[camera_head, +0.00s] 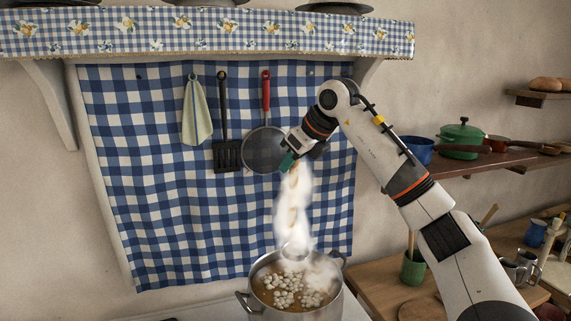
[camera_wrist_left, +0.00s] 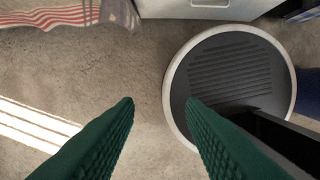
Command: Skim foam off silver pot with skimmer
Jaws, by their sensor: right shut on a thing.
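The silver pot (camera_head: 262,308) stands at the bottom centre of the head view, with brown liquid and several pale clumps of foam (camera_head: 284,291) at its surface. My right gripper (camera_head: 288,161) is above the pot, in front of the checked cloth, and is shut on the skimmer (camera_head: 293,205). The skimmer hangs down toward the pot and is blurred by white steam. Its lower end shows faintly near the pot's back rim; I cannot tell whether it touches the liquid. My left gripper (camera_wrist_left: 160,102) shows only in the left wrist view, open and empty above the floor.
A shelf at right holds a green pot (camera_head: 463,140). A wooden counter below it holds a green cup (camera_head: 413,268) and mugs.

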